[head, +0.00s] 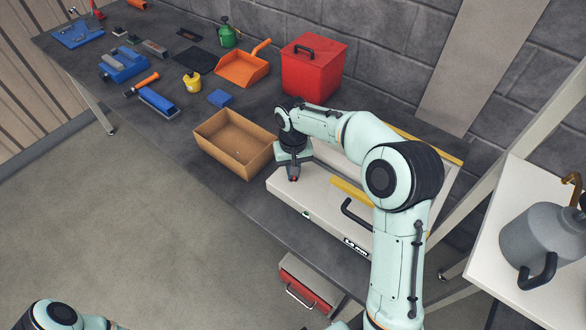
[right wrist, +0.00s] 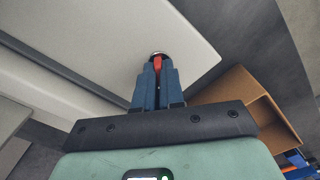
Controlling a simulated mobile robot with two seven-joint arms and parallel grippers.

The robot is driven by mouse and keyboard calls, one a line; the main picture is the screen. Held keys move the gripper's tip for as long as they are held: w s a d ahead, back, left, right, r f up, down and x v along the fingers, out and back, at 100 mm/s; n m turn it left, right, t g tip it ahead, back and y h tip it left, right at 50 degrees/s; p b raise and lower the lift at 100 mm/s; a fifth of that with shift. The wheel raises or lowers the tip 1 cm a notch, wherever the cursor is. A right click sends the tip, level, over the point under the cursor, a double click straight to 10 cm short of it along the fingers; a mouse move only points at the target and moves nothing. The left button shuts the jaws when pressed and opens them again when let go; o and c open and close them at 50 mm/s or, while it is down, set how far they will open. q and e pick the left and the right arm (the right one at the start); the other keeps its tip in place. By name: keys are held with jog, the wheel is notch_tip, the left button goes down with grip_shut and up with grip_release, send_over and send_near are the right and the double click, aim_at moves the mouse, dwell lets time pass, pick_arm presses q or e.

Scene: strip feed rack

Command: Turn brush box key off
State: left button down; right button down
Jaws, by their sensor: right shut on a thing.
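A long white box (head: 322,208) lies on the dark bench in the head view, with a black handle (head: 352,211) and a small label on its front. It also fills the upper left of the right wrist view (right wrist: 95,45). My right gripper (head: 293,179) reaches down to the box's left end. In the right wrist view its fingers (right wrist: 158,70) are shut on a small red key (right wrist: 157,63), set in a round metal collar at the box's surface. The fingers hide most of the key, so its turn angle is hard to tell. My left gripper is out of view.
An open cardboard box (head: 235,144) stands just left of the white box. A red box (head: 313,68) stands behind it. An orange dustpan (head: 242,68), yellow pot (head: 193,81) and brushes lie farther left. A grey can (head: 540,238) stands on a white surface at right.

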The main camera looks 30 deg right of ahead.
jog(key=m, duration=0.5)
jog(key=shift+m, duration=0.3)
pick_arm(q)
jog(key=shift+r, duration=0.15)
pick_arm(e)
jog(key=shift+m, duration=2.2)
jog(key=c, duration=1.2)
grip_release()
jog(key=shift+c, duration=0.2)
